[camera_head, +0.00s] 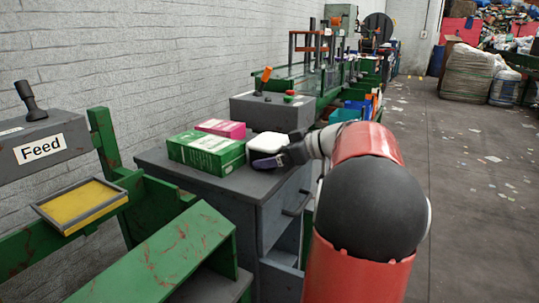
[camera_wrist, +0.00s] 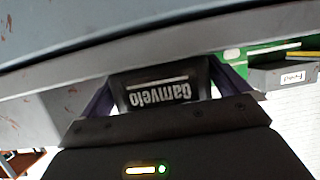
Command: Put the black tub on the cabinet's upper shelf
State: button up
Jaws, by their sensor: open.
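The black tub (camera_head: 268,143) has a pale top in the head view and stands on the grey cabinet's (camera_head: 223,187) top. In the wrist view the tub (camera_wrist: 163,92) shows its dark side with upside-down "Gamvelo" lettering, between the two purple fingers. My gripper (camera_head: 272,160) reaches in from the right at the tub's near side, fingers apart around it; it also shows in the wrist view (camera_wrist: 163,80). I cannot tell whether the fingers touch the tub. The cabinet has a handle and an open space low on its front; its inside is mostly hidden.
A green box (camera_head: 206,153) and a pink box (camera_head: 221,128) lie left of and behind the tub. A grey control box (camera_head: 272,110) with an orange lever stands behind. A "Feed" panel (camera_head: 42,150) and green frames are at left. Open floor (camera_head: 480,200) lies right.

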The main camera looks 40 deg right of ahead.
jog(key=shift+c, duration=0.4)
jog(key=c, duration=0.7)
jog(key=shift+o, duration=0.2)
jog(key=shift+r, duration=0.15)
